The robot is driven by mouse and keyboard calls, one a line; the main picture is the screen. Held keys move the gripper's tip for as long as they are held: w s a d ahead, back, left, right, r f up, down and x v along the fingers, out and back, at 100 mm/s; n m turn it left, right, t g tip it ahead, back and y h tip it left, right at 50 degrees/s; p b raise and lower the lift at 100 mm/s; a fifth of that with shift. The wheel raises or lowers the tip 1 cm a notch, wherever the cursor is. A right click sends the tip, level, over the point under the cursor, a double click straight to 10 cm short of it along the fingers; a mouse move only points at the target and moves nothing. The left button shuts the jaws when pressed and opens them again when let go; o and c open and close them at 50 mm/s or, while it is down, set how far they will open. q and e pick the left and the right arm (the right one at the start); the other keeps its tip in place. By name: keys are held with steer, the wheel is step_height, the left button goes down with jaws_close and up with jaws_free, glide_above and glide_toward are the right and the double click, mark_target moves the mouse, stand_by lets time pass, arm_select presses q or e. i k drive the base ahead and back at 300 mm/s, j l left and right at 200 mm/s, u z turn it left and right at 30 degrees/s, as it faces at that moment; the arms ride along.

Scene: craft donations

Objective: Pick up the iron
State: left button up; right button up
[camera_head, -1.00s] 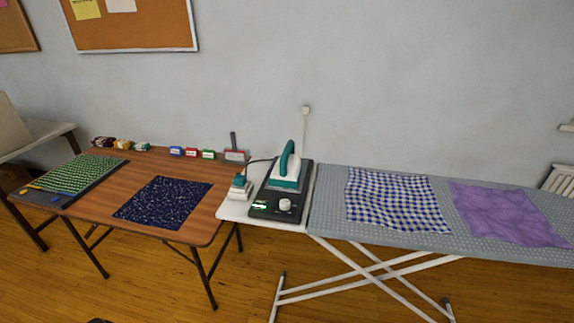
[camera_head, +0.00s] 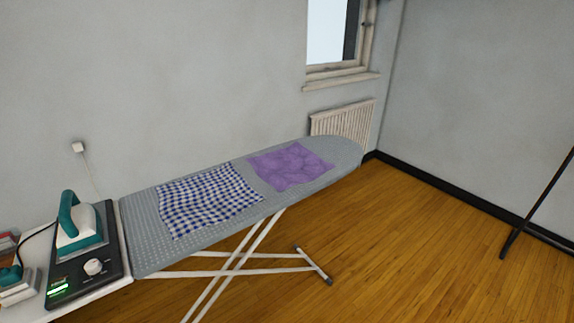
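The iron (camera_head: 80,226), teal and white with an upright teal handle, rests on a dark station (camera_head: 60,271) with a knob and a green-lit display. The station stands on the white end of the ironing board at the far left. A second, smaller teal and white thing (camera_head: 14,285), perhaps a small iron, is beside it, partly cut off at the left edge. A cord runs from near it behind the station. Neither of my grippers is in view.
The grey ironing board (camera_head: 140,222) carries a blue checked cloth (camera_head: 208,199) and a purple cloth (camera_head: 290,165). Its crossed white legs (camera_head: 240,262) reach the floor. A radiator (camera_head: 343,122) is on the back wall. A dark pole (camera_head: 537,205) stands at right. Wooden floor (camera_head: 420,250) is open between.

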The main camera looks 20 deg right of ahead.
mark_target(80, 228)
steer(key=j, duration=0.8)
steer(key=i+j, duration=0.1)
steer(key=j, duration=0.65)
